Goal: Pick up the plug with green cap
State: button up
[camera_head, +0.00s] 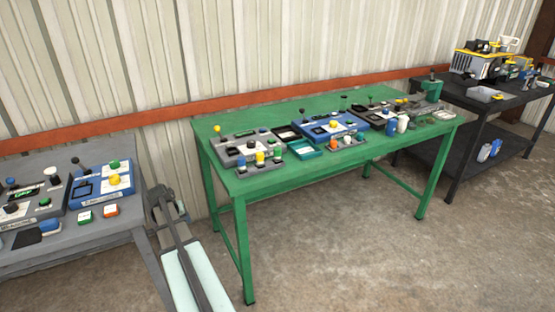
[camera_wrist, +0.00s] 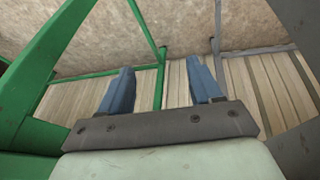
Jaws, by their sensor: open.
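In the head view my arm lies low in the gap between the two nearer tables. Several small green-topped pieces are in the head view, too small to tell which is the plug. Another green piece (camera_head: 277,154) is just right of that. A green cap (camera_head: 115,164) also shows on the left table's blue box. My gripper is apart from all of them.
The green table (camera_head: 300,177) carries a grey panel, a blue panel (camera_head: 335,126), trays and small items. A grey table (camera_head: 95,238) stands left, a black shelved table (camera_head: 520,100) right. Table legs flank my gripper. The corrugated wall is behind; floor in front is clear.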

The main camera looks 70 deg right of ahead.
jog(key=w+d+r+m+t+h, duration=0.1)
jog(key=w+d+r+m, duration=0.25)
jog(key=d+r, duration=1.15)
jog(key=s+d+r+m, duration=0.2)
jog(key=d+r+m, duration=0.1)
jog(key=d+r, duration=0.4)
jog(key=m+g+y, duration=0.3)
jog(key=m+g, duration=0.1)
jog(key=m, duration=0.6)
send_near(277, 148)
jog(key=x, duration=0.7)
jog(key=shift+s+a+f, duration=0.1)
jog(key=shift+s+f, duration=0.05)
jog(key=shift+s, duration=0.1)
jog(key=shift+x, duration=2.7)
jog(key=shift+w, duration=0.15)
